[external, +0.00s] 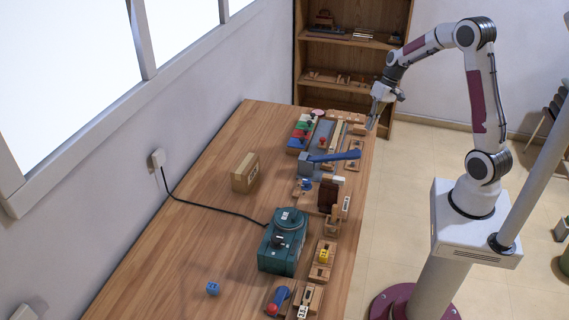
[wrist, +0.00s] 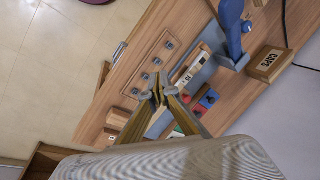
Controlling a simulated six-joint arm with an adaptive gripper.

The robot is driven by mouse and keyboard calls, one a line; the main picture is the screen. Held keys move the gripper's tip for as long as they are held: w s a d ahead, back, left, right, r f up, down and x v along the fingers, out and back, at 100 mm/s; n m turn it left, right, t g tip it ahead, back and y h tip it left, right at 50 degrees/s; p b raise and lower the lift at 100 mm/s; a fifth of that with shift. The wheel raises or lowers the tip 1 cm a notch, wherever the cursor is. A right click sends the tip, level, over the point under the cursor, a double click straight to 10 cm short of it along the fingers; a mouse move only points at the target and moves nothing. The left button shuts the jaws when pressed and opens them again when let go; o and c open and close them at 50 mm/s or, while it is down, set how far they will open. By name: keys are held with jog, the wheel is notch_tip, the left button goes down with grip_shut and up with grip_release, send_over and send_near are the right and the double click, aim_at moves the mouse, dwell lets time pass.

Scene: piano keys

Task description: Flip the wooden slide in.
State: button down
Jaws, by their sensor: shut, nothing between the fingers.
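My gripper (external: 371,124) is shut and empty, held above the far right edge of the table. In the wrist view my gripper's fingertips (wrist: 158,97) meet over a wooden panel with several small grey knobs (wrist: 151,76) and a light wooden piece beside it. Several small wooden devices line the table's right edge, including the knobbed panel (external: 354,156) and a dark brown upright block (external: 327,196). I cannot tell for sure which of them is the wooden slide. The far end of the row is small and partly covered by my fingers in the wrist view.
A blue lever (external: 335,156) stands out over the row and also shows in the wrist view (wrist: 231,28). The table's left half is mostly clear.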

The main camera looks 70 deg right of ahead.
jog(key=w+d+n+t, duration=0.3)
jog(key=w+d, duration=0.6)
jog(key=d, duration=0.1)
jog(key=shift+w+f, duration=0.2)
jog(key=shift+f, duration=0.25)
jog(key=shift+f, duration=0.15)
send_over(330, 141)
jog(key=s+d, duration=0.2)
jog(key=d, duration=0.1)
jog(key=f, duration=0.8)
jog(key=shift+w, duration=0.2)
jog(key=shift+w+a+f, duration=0.15)
jog(key=shift+w+a, duration=0.2)
jog(key=shift+a, duration=0.25)
jog(key=shift+w+a+f, duration=0.1)
jog(key=shift+w+a, duration=0.2)
jog(key=shift+a, duration=0.3)
jog(key=shift+w+a+f, duration=0.1)
jog(key=shift+w+a, duration=0.1)
jog(key=shift+a, duration=0.3)
